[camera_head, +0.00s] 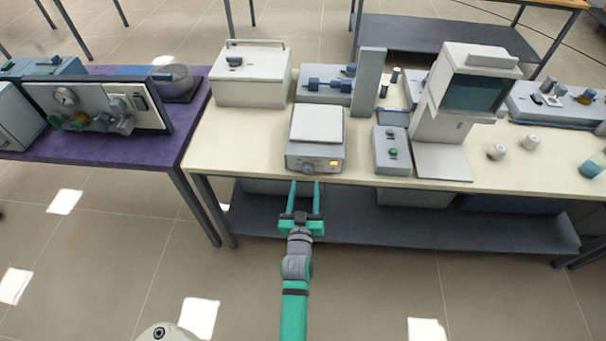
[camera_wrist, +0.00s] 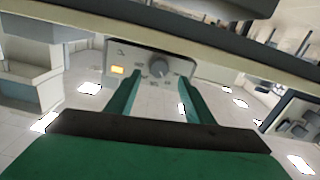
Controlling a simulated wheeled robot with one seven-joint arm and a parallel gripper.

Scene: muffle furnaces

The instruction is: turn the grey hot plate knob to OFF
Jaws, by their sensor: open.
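A small hot plate (camera_head: 316,126) with a white square top stands near the front edge of the cream table. Its front panel has a grey round knob (camera_head: 308,168) and a lit orange display to the right. In the wrist view the picture is turned over, and the knob (camera_wrist: 159,67) and orange display (camera_wrist: 118,70) show on the light panel. My gripper (camera_head: 305,184) is open and empty, just in front of the panel. In the wrist view its green fingers (camera_wrist: 156,92) point toward the knob, one on each side, apart from it. The knob's exact setting is too small to read.
A grey box with a green knob (camera_head: 391,151) stands right of the hot plate. A white box (camera_head: 252,78) stands behind left. A tall device (camera_head: 443,160) stands further right. The table edge (camera_head: 250,178) and lower shelf (camera_head: 400,228) lie near my gripper.

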